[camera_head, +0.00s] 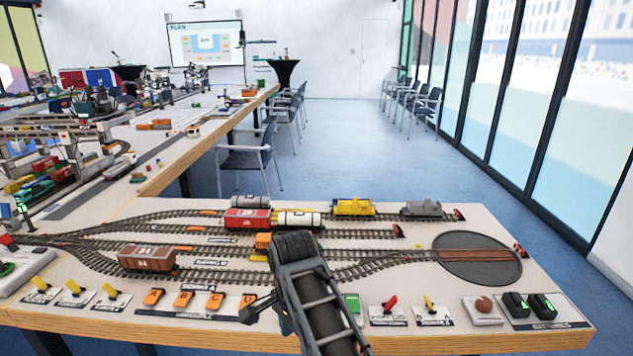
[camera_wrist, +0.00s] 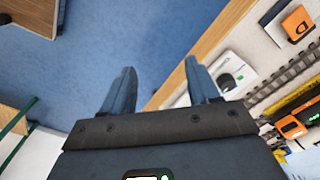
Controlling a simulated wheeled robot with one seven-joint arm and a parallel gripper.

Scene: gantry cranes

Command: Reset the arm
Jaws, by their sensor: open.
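My gripper (camera_wrist: 162,88) shows in the wrist view with its two dark fingers spread apart and nothing between them. It points down past the table's wooden edge (camera_wrist: 172,84), with blue floor under and left of it. In the head view my dark arm rises from the bottom centre over the table's front, and part of my gripper (camera_head: 250,312) shows at its left, near the front edge. The arm hides part of the tracks and control row behind it.
The table holds model tracks, a brown wagon (camera_head: 146,258), a red wagon (camera_head: 247,219), a yellow wagon (camera_head: 353,207) and a turntable (camera_head: 477,258). Open floor (camera_head: 345,140) lies beyond.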

